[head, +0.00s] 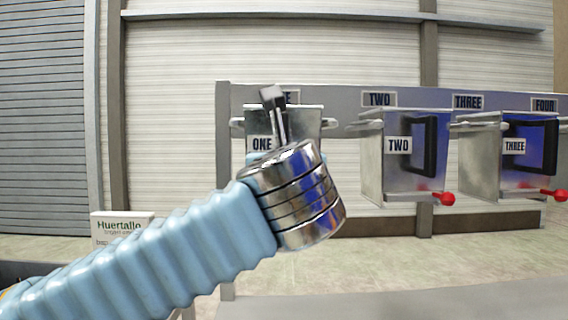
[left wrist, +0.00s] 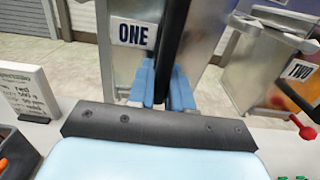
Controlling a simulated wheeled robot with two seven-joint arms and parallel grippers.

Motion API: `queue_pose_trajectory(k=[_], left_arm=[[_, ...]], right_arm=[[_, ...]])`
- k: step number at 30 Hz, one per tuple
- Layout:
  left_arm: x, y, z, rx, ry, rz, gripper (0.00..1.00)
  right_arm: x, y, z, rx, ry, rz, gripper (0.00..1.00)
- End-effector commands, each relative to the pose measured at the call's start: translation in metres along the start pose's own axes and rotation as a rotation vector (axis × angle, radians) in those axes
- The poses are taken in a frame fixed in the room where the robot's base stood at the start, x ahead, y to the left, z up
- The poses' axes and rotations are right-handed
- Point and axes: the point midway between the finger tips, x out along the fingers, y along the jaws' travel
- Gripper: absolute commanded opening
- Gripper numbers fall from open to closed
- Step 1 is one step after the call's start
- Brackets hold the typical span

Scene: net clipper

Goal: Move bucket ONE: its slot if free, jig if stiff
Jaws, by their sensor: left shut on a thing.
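Bucket ONE (head: 309,125) is a metal box with an "ONE" label, upright in front of the grey rack, below a partly hidden name plate. My left gripper (head: 275,105) is in front of it and covers its lower part. In the left wrist view, the blue fingers (left wrist: 163,85) are shut around the black upright handle (left wrist: 172,40) of bucket ONE (left wrist: 122,68), beside its label. I cannot tell whether the bucket rests on its supports. My right gripper is not in view. I cannot make out a jig.
Bucket TWO (head: 372,150) and bucket THREE (head: 480,160) hang to the right, with black handles and red knobs. The rack (head: 340,98) carries number plates. A white sign (head: 122,226) stands at left. An orange item (left wrist: 4,164) and green items (left wrist: 290,178) sit at the wrist view's lower edges.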

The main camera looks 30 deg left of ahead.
Motion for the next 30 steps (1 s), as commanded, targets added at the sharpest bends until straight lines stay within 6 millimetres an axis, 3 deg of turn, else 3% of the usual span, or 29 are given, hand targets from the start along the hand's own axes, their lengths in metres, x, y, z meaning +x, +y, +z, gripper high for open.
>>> queue_pose_trajectory(k=[4, 5, 11, 22, 26, 30], left_arm=[[0.000, 0.000, 0.002, -0.001, -0.003, -0.001, 0.00], [0.000, 0.000, 0.002, -0.001, -0.003, -0.001, 0.21], [0.000, 0.000, 0.001, -0.001, -0.001, 0.000, 0.49], [-0.007, 0.000, 0.000, 0.000, 0.001, 0.000, 0.49], [-0.030, -0.001, -0.001, 0.001, -0.001, -0.002, 0.49], [-0.066, -0.001, 0.000, 0.000, -0.001, -0.003, 0.49]], right_arm=[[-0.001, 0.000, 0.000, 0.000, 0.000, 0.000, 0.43], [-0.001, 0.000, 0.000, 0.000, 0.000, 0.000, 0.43], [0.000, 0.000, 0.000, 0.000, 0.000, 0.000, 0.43], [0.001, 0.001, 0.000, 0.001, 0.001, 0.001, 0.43], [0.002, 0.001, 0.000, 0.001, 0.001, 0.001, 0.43], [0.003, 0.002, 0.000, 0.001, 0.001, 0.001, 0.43]])
